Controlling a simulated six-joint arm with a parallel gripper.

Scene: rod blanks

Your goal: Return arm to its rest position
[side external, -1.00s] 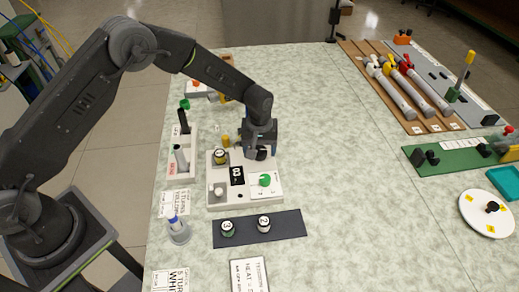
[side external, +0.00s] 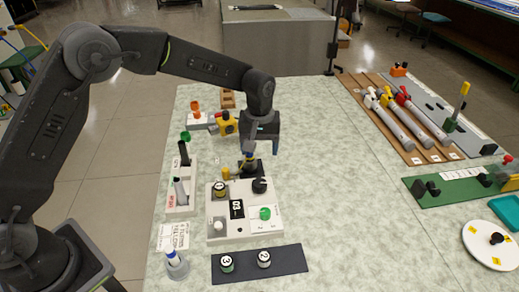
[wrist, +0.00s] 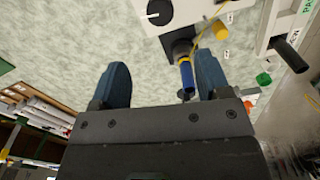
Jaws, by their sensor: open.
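My gripper (side external: 262,145) is open and empty above the back of a white unit (side external: 218,233) on the table. In the wrist view its two blue fingers (wrist: 161,72) are spread apart. A blue-ended rod (wrist: 186,75) stands in a dark holder (wrist: 180,42) at the unit's back edge. In the side view, the rod (side external: 249,157) shows just below the gripper, partly hidden by it; I cannot tell the exact gap. The unit carries a black knob (side external: 260,185), a dark display (side external: 237,209) and a green button (side external: 265,213).
A white rack with dark-handled tools (side external: 181,201) stands left of the unit. A dark strip with two round pieces (side external: 288,261) lies in front. A blue-capped bottle (side external: 176,264) stands front left. Grey tubes on a brown board (side external: 375,122) lie right. The middle table is clear.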

